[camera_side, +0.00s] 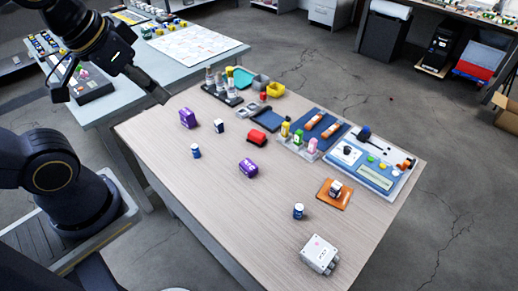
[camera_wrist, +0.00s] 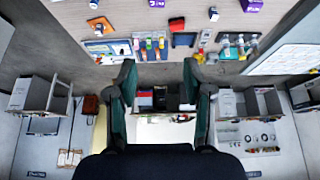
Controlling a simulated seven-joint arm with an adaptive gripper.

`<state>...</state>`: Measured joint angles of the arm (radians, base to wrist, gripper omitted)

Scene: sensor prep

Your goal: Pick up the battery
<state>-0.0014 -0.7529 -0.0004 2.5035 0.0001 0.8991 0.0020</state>
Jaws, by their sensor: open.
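No object is clearly marked as the battery, and I cannot tell which one it is. Two orange cylinders (camera_side: 322,125) lie on a dark blue mat (camera_side: 305,140). Two small blue-and-white cylinders stand upright, one at the left (camera_side: 195,151) and one near the front right (camera_side: 298,211). Two purple boxes, one at the back left (camera_side: 187,118) and one mid-table (camera_side: 248,168), lie on the wood top. My gripper (camera_side: 162,97) is above the table's back left edge, apart from all of these. Its two fingers are spread and empty in the wrist view (camera_wrist: 160,82).
A red item (camera_side: 257,137), bottles in a rack (camera_side: 218,87) and coloured bins (camera_side: 260,84) stand towards the back. A kit tray (camera_side: 375,170), an orange pad (camera_side: 334,194) and a white box (camera_side: 320,254) are at the right. The front left of the wooden table (camera_side: 215,205) is clear.

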